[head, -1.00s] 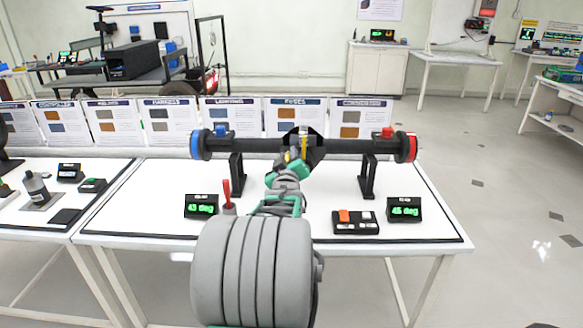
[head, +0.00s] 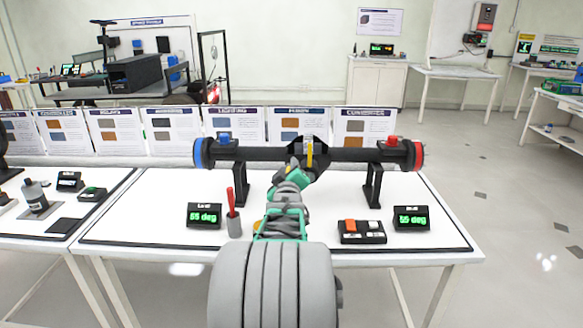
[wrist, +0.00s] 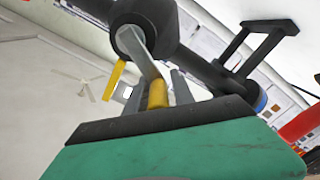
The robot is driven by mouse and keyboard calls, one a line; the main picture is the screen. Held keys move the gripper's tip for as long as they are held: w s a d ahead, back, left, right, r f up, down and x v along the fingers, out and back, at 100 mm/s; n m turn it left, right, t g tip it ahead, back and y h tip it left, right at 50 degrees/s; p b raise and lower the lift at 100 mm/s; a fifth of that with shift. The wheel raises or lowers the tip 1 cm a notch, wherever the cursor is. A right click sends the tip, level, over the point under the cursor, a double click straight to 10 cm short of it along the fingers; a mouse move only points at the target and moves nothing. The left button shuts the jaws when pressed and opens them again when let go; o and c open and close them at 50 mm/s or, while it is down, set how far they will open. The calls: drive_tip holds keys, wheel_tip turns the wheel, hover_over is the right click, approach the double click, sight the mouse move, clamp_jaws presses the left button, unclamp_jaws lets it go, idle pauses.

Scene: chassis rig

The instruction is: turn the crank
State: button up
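The crank is mounted at the middle of a black horizontal shaft (head: 345,155), which has a blue left end (head: 200,153) and a red right end (head: 417,155). In the wrist view, the grey crank arm (wrist: 146,58) runs from the black hub (wrist: 148,22) to a yellow crank handle (wrist: 157,95). My gripper (wrist: 160,92) has one grey finger on each side of this handle and seems shut on it. In the head view, my gripper (head: 304,165) is at the shaft's middle, where my arm partly hides the crank. A yellow pointer (head: 310,152) stands upright on the hub.
Two black stands (head: 373,185) carry the shaft above a white table (head: 160,205). Green-lit displays stand left (head: 204,216) and right (head: 411,218); the right one reads about 55 deg. A cup with a red tool (head: 234,225) and a button box (head: 362,232) are near the front edge.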

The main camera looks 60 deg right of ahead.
drive_tip(key=shift+o, duration=1.2)
drive_tip(key=shift+s+d+r, duration=0.15)
drive_tip(key=shift+s+d, duration=0.05)
drive_tip(key=shift+a, duration=0.1)
drive_tip(key=v, duration=0.7)
drive_tip(key=shift+s+a, duration=0.15)
drive_tip(key=shift+a, duration=0.15)
drive_tip(key=shift+c, duration=0.3)
